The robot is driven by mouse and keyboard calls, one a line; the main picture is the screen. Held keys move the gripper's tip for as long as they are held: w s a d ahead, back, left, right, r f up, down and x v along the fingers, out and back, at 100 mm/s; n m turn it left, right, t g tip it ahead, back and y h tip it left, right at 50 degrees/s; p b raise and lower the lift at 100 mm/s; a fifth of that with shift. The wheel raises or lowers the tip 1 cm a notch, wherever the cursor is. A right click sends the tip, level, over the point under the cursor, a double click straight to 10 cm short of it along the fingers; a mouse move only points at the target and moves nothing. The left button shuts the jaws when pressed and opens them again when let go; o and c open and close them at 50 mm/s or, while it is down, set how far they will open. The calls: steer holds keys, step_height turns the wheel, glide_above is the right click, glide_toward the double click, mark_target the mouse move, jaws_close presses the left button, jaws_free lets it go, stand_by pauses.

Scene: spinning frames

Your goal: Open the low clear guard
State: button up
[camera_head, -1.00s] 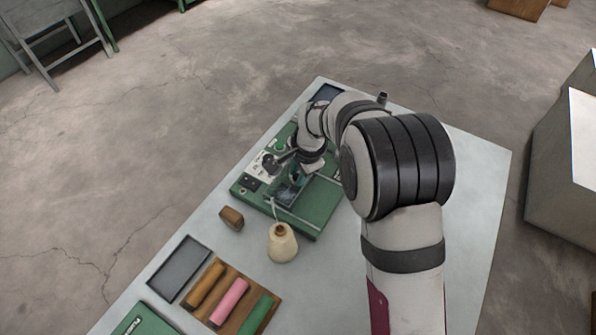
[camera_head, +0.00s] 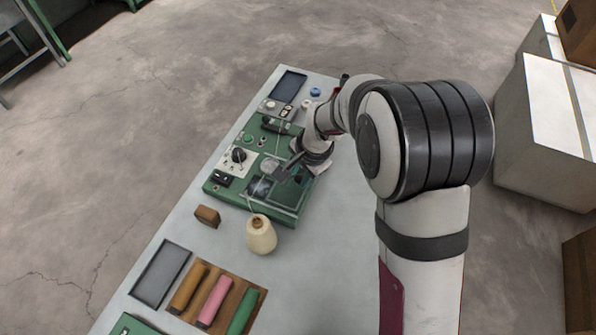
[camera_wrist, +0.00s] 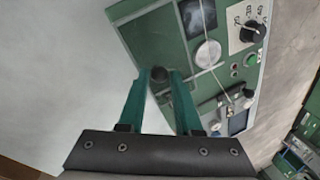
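The green spinning machine (camera_head: 222,192) lies on the table, and it fills the upper middle of the wrist view (camera_wrist: 125,12). A low clear guard (camera_head: 288,196) seems to lie over its near right part; its edges are faint, and I cannot tell whether it is raised. My gripper (camera_wrist: 159,73) has two teal fingers set apart, pointing at the machine's edge. In the head view my gripper (camera_head: 279,176) is above the machine's right half, partly hidden by my wrist.
A cream thread cone (camera_head: 261,236) and a brown block (camera_head: 207,217) stand near the machine's front. A grey tray (camera_head: 160,273) and a wooden board (camera_head: 257,293) with coloured spools lie nearer. The dial (camera_wrist: 252,32) is on the machine's face. Table right of the machine is clear.

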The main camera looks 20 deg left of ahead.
steer(key=o, duration=0.3)
steer(key=v, duration=1.6)
steer(key=shift+f, duration=0.15)
steer(key=s+d+r, duration=0.2)
steer(key=s+d, duration=0.5)
steer(key=d, duration=0.4)
steer(key=s+d+f, duration=0.1)
steer(key=s+d, duration=0.3)
steer(key=s, duration=0.3)
steer(key=s+d+f+g, duration=0.1)
steer(key=s+d+f, duration=0.1)
steer(key=s+d, duration=0.2)
steer(key=s, duration=0.3)
steer(key=shift+s+d+g+h, duration=0.25)
steer(key=shift+s+g+h, duration=0.05)
steer(key=shift+h, duration=0.1)
